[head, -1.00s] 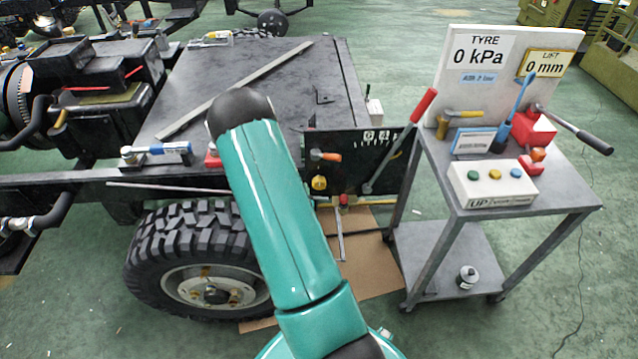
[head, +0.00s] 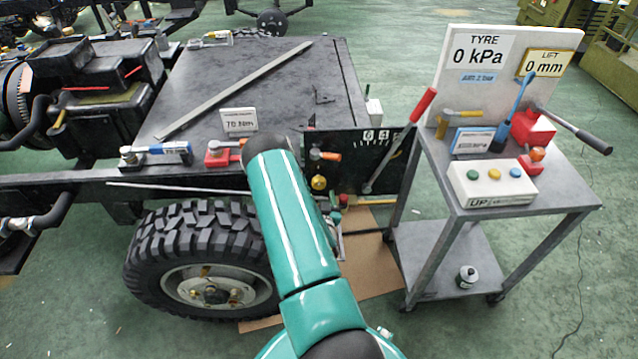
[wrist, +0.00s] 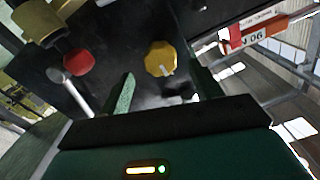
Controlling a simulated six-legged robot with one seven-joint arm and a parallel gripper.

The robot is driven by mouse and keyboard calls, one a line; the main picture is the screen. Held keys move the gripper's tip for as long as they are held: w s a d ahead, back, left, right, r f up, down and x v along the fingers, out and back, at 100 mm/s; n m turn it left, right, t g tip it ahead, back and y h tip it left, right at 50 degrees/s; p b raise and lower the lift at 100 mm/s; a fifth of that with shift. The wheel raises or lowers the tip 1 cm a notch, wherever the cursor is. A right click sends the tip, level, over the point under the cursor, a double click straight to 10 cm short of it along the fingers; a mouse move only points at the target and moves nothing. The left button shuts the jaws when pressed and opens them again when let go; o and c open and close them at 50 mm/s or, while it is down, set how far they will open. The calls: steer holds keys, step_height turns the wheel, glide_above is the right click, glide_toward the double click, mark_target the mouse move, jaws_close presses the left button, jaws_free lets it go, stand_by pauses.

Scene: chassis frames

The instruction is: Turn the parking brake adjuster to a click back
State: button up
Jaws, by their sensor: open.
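A yellow knob (head: 319,182) sits on the black panel (head: 345,150) at the side of the chassis. It looks like the adjuster, though no label on it is readable. In the wrist view the yellow knob (wrist: 161,58) shows a pale mark on its face. My gripper (wrist: 163,88) is open, its two green fingers pointing toward the panel. The knob appears between and beyond the fingertips, apart from them. In the head view my arm largely hides the gripper. A long lever with a red grip (head: 422,105) rises at the panel's right.
A red knob (wrist: 80,62) on a metal stem is left of my fingers. An orange handle (head: 328,156) is just above the yellow knob. The wheel (head: 205,260) is below left. A tool cart (head: 500,200) stands to the right.

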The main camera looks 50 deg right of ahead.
mark_target(319, 186)
steer(key=x, duration=0.6)
steer(key=c, duration=1)
